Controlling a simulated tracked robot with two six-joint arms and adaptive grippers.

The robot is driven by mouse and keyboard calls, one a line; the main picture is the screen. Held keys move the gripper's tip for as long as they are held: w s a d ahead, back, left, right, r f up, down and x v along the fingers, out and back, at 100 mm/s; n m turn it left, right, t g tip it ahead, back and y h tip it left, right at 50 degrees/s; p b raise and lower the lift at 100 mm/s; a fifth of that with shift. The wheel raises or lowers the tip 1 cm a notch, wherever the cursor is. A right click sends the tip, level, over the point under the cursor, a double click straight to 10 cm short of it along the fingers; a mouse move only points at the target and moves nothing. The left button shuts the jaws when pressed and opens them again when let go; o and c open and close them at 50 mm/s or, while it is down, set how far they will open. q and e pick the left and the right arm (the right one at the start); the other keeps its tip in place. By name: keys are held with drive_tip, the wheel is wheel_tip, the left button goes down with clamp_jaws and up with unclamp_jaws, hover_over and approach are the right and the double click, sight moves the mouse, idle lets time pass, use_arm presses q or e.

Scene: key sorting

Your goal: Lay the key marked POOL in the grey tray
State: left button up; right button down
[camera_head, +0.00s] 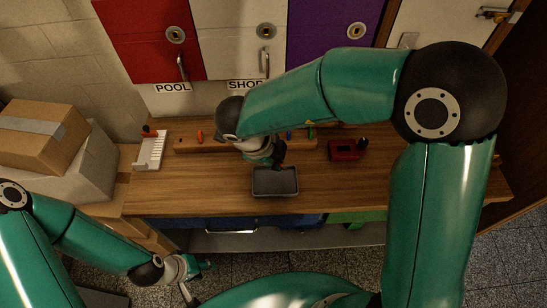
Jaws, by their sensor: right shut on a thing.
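The grey tray (260,194) is a shallow dark tray near the front of the wooden bench. My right gripper (278,165) points down just above and behind the tray's back edge. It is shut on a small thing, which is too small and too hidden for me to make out. A wooden key rack (185,146) runs along the bench behind it, with small red, blue and green pieces on it. I cannot read POOL on any key. My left gripper (207,266) is low at the front, away from the bench, and its jaws are unclear.
A white holder (150,152) stands at the bench's left and a red box (343,151) at its right. Behind are a red door (146,43) labelled POOL, a white door (238,50) and a purple door (325,25). Bare wood (195,180) lies left of the tray.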

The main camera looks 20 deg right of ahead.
drive_tip(key=shift+f+b, duration=3.1)
drive_tip(key=shift+b, duration=0.75)
drive_tip(key=c, duration=1.2)
unclamp_jaws()
drive_tip(key=shift+r, duration=0.1)
drive_tip(key=v, duration=1.1)
drive_tip(key=shift+a+r, duration=0.2)
drive_tip(key=shift+r, duration=0.15)
